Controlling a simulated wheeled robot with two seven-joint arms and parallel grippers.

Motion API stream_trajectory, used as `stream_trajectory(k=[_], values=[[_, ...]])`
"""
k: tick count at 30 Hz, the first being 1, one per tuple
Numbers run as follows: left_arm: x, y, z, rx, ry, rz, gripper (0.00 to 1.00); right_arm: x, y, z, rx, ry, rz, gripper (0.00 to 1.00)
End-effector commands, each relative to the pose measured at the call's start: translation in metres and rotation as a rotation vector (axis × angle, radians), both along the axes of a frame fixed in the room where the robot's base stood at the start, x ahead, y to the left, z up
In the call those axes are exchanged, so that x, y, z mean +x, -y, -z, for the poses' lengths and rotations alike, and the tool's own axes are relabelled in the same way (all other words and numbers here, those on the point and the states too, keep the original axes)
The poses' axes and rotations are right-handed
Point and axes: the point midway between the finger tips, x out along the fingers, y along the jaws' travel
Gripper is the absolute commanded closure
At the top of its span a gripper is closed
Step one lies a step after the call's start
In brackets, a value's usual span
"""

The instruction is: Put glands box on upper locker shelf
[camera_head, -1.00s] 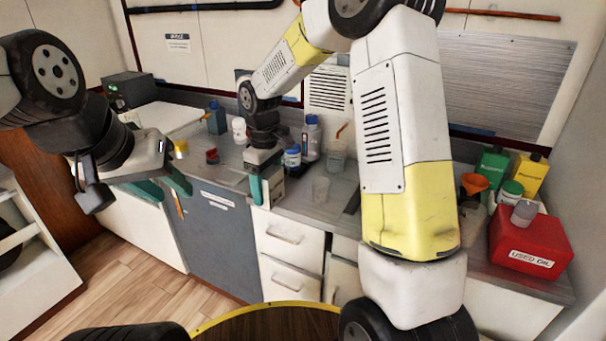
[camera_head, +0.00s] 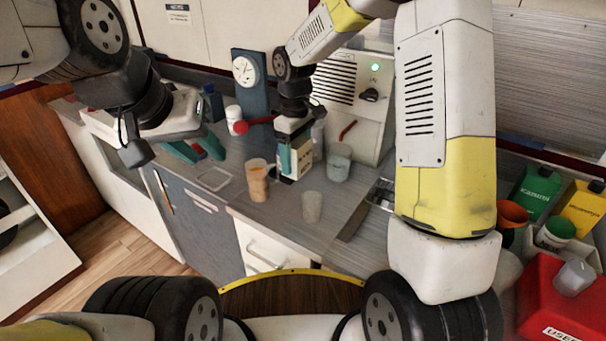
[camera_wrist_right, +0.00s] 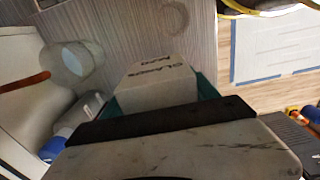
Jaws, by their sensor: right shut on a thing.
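The glands box (camera_head: 304,157) is a small pale box with dark lettering. My right gripper (camera_head: 294,160) is shut on it, over the grey counter (camera_head: 240,150). The head view does not clearly show whether the box touches the counter. In the right wrist view the box (camera_wrist_right: 155,82) sits between the teal fingers, its printed face showing. My left gripper (camera_head: 196,151) is open and empty above the counter, to the left. A white open-fronted unit with a shelf (camera_head: 22,218) is cut off at the left edge; I cannot tell whether it is the locker.
An orange-brown cup (camera_head: 257,182), a clear beaker (camera_head: 312,207) and a larger clear beaker (camera_head: 338,164) stand close to the box. A gauge on a dark stand (camera_head: 248,72) is behind. A red used-oil can (camera_head: 545,300) is at right. Wooden floor shows at lower left.

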Motion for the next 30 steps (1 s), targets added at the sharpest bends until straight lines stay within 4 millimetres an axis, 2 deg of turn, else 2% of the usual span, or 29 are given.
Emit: stream_trajectory(k=[9, 16, 21, 30], values=[[0.0, 0.0, 0.0, 0.0, 0.0, 0.0, 0.64, -0.001, 0.0, 0.053, 0.0, -0.003, -0.001, 0.8], [0.0, 0.0, 0.0, 0.0, 0.0, 0.0, 0.64, -0.001, 0.0, 0.072, 0.0, -0.003, 0.001, 0.8], [0.0, 0.0, 0.0, 0.0, 0.0, 0.0, 0.64, -0.001, 0.0, 0.096, -0.001, -0.003, -0.001, 0.8], [0.0, 0.0, 0.0, 0.0, 0.0, 0.0, 0.64, 0.0, 0.0, 0.099, 0.001, -0.001, 0.0, 0.8]])
